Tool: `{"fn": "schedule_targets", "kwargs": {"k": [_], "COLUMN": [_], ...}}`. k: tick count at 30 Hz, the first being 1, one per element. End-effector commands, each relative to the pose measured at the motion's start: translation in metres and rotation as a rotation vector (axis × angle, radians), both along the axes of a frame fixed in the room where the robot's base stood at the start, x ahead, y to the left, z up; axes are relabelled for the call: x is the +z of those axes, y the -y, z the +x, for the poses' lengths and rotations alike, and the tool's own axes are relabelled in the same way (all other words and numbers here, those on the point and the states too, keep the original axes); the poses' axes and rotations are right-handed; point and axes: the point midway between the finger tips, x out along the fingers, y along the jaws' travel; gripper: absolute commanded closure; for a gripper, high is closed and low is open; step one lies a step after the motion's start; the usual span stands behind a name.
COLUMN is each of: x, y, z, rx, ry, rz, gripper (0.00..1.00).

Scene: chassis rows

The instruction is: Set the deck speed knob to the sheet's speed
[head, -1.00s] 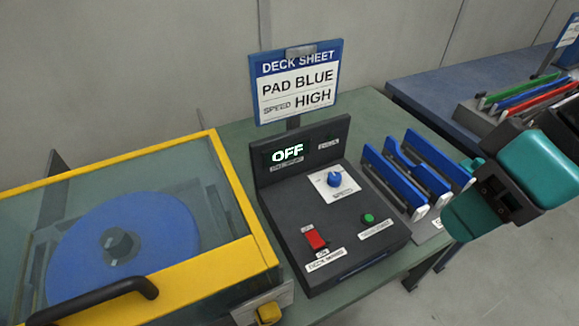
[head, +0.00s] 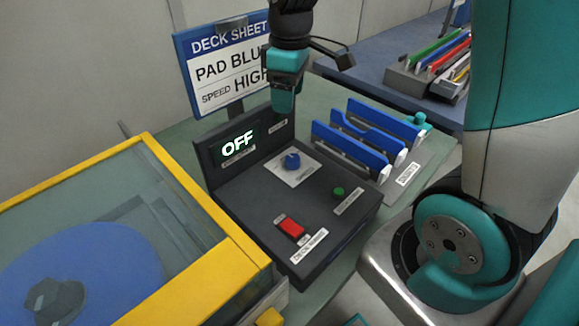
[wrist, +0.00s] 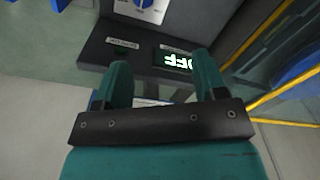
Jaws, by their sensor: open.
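The deck sheet (head: 222,64) reads PAD BLUE, SPEED HIGH; my gripper partly covers it in the head view. The blue speed knob (head: 292,160) sits on a white plate on the dark control box (head: 262,195). It also shows at the top edge of the wrist view (wrist: 146,4), cut off; I cannot tell its setting. The box's display (head: 238,145) reads OFF. My gripper (head: 284,104) points down near the display panel's top right end, behind and above the knob. In the wrist view its fingers (wrist: 162,78) are apart, with nothing gripped between them.
A red switch (head: 290,228) and a green button (head: 339,192) are on the box. Blue pads (head: 352,150) stand in a rack to the right. A yellow-framed clear cover (head: 196,202) over a blue disc is at left. Another rack (head: 425,75) stands behind.

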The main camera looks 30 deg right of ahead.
Motion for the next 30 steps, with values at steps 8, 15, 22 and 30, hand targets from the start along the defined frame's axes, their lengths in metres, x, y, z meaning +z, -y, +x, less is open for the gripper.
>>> {"fn": "schedule_targets", "kwargs": {"k": [8, 15, 22, 30], "x": [-0.037, -0.09, -0.142, -0.182], "y": [0.024, 0.024, 0.023, 0.023], "z": [0.016, 0.015, 0.014, 0.015], "rx": [0.017, 0.017, 0.017, 0.017], "ry": [-0.022, -0.024, -0.023, -0.019], "rz": [-0.037, -0.036, -0.036, -0.035], "gripper": [0.35, 0.35, 0.35, 0.35]}}
